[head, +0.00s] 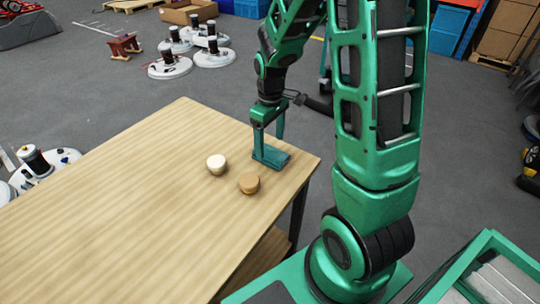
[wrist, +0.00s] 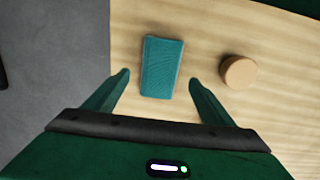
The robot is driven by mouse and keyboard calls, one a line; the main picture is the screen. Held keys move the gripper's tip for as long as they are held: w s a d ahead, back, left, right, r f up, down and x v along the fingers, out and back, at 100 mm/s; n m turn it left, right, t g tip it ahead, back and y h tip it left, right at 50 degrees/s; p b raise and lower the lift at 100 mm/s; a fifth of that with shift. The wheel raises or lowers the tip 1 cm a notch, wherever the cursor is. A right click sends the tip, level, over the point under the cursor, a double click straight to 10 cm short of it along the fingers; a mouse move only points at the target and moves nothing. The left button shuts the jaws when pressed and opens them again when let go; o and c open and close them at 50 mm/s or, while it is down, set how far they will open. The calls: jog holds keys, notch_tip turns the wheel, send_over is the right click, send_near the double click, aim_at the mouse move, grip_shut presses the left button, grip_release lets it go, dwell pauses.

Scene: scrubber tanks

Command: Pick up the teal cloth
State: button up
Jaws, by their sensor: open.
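The teal cloth (head: 273,155) lies flat on the wooden table (head: 120,190) near its right corner. It looks like a small folded rectangle. In the wrist view the cloth (wrist: 161,67) lies just beyond and between my two fingertips. My gripper (wrist: 158,76) is open and empty, with a finger on each side of the cloth's near end. In the head view my gripper (head: 267,142) hangs over the cloth, pointing down. The exact height of the fingertips above the table is hard to tell.
A tan round piece (head: 249,183) stands close to the cloth, to the right of my gripper in the wrist view (wrist: 238,72). A cream round piece (head: 216,164) stands to its left. The table's left part is clear. White scrubber parts (head: 170,67) stand on the floor behind.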

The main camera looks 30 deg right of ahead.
aim_at(271, 152)
jog(key=shift+s+f, duration=0.15)
jog(key=shift+f, duration=1.6)
jog(key=shift+d, duration=0.1)
jog(key=c, duration=1.1)
jog(key=shift+c, duration=0.3)
jog(key=shift+r, duration=0.1)
jog(key=shift+r, duration=0.6)
notch_tip(271, 152, up, 3)
jog(key=shift+f, duration=0.1)
jog(key=a+r, duration=0.7)
jog(key=a, duration=0.4)
jog(key=shift+w+a, duration=0.35)
jog(key=shift+w, duration=0.1)
